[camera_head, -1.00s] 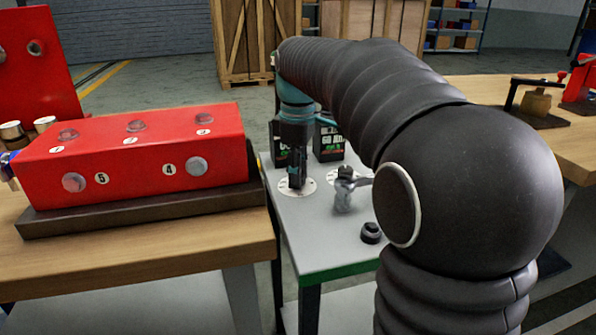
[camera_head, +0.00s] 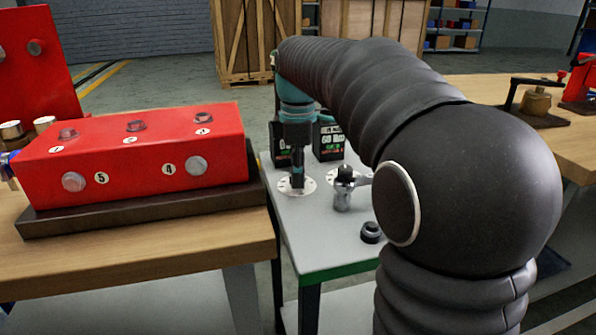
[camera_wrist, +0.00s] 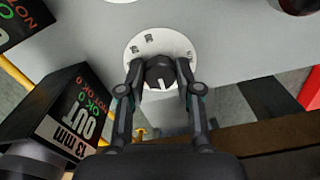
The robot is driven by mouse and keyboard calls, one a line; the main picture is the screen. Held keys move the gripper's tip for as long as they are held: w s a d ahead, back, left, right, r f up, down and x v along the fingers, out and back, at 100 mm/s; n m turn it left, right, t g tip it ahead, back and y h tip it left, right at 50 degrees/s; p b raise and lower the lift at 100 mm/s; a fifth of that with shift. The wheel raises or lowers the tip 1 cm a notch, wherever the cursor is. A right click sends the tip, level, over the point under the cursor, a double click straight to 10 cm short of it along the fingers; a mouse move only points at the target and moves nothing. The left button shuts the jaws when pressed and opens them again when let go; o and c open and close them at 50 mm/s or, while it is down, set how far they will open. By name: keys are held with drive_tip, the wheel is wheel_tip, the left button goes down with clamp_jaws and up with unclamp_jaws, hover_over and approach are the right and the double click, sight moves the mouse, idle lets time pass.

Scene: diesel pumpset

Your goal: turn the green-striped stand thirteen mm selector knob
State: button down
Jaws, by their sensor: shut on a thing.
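The selector knob (camera_wrist: 159,75) is dark with a white pointer line and sits on a round white dial plate (camera_wrist: 143,44) with small printed marks. In the wrist view my gripper (camera_wrist: 160,80) has one finger on each side of the knob and is shut on it. In the head view my gripper (camera_head: 297,178) points straight down onto the dial (camera_head: 284,187), and its fingers hide the knob. The grey stand top (camera_head: 310,245) has a green stripe (camera_head: 345,268) along its front edge. A black box (camera_wrist: 66,110) reading "13 mm OUT" stands beside the dial.
A metal tool with a dark top (camera_head: 344,188) and a small black knob-like piece (camera_head: 371,232) are to the right. A red block (camera_head: 135,155) with bolts sits on the wooden bench at left.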

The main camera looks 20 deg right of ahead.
drive_tip(key=c, duration=0.8)
unclamp_jaws()
drive_tip(key=shift+a, duration=0.1)
drive_tip(key=shift+r, duration=0.1)
wheel_tip(320, 180, up, 12)
drive_tip(key=shift+f, duration=0.1)
drive_tip(key=shift+s, duration=0.1)
